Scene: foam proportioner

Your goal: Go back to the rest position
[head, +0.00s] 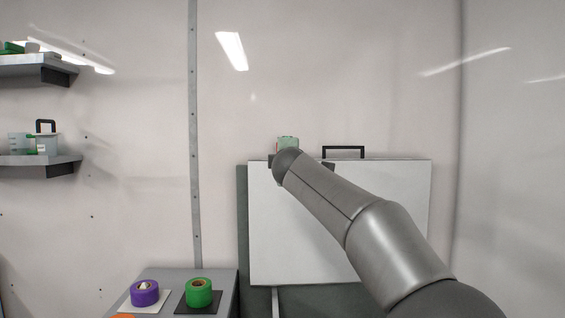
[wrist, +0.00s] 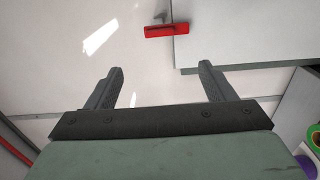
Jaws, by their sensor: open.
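My gripper (wrist: 160,72) shows in the wrist view with its two dark fingers spread apart. Nothing is between them. In the head view my arm reaches up and left in front of a white panel, and its own end hides most of the gripper. A small pale green part (head: 288,143) shows just above the arm's end; I cannot tell what it belongs to. The white panel (head: 285,235) has a black handle (head: 343,149) on top. In the wrist view a red handle-like piece (wrist: 167,31) lies beyond the fingertips, apart from them.
A grey table (head: 226,280) at lower left holds a purple roll (head: 145,293) on a white pad and a green roll (head: 199,293) on a black pad. Two wall shelves at far left hold containers, including a grey one with a black handle (head: 46,126). The wall area above the panel is clear.

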